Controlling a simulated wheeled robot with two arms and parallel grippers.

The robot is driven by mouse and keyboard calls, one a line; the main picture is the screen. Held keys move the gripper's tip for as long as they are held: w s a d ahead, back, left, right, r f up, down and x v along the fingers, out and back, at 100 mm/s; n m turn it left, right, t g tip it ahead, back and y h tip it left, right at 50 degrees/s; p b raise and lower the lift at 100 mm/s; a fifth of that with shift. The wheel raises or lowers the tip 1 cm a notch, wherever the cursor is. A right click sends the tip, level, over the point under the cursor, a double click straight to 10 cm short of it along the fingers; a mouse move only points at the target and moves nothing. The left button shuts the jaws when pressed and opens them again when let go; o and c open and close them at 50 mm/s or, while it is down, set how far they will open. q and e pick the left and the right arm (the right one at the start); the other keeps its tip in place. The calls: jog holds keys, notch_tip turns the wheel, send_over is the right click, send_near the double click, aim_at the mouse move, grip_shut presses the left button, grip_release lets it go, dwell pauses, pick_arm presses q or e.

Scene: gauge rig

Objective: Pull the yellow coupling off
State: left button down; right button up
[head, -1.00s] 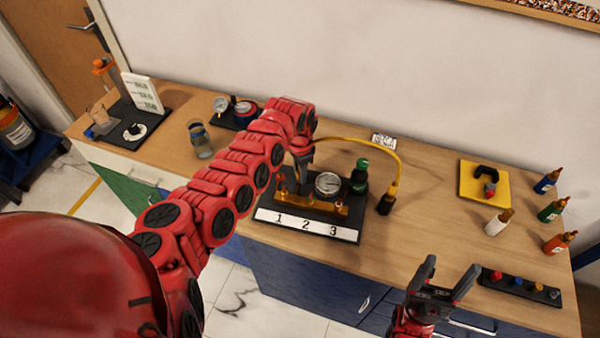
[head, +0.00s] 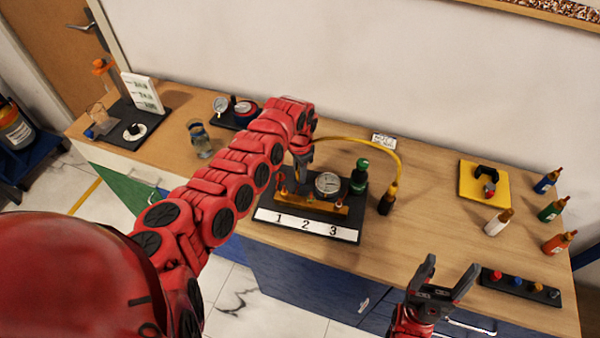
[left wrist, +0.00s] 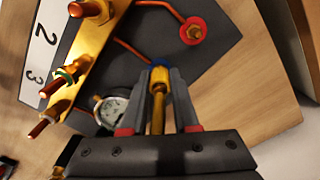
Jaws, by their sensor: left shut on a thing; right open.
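My left gripper (head: 302,152) is at the back of the gauge rig (head: 352,225). In the left wrist view its fingers (left wrist: 160,78) are shut on the yellow coupling (left wrist: 158,84), a brass-coloured cylinder. A blue ring (left wrist: 158,64) shows at the coupling's far end; I cannot tell whether the two are still joined. The yellow hose (head: 370,144) arches right from the gripper to a black end piece (head: 386,204) on the table. In the head view the coupling is hidden by my gripper. My right gripper (head: 440,285) is open and empty in front of the table.
The rig carries a brass manifold (head: 310,202), a round gauge (head: 328,184) and a green bottle (head: 359,177). A red ringed port (left wrist: 193,31) lies near the blue ring. Bottles and a yellow pad (head: 470,190) stand right. Table between rig and pad is mostly clear.

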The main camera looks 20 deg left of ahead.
pick_arm(q)
jog(key=shift+s+r+p, duration=0.1)
jog(key=shift+r+p, duration=1.9)
jog(key=shift+r, duration=0.5)
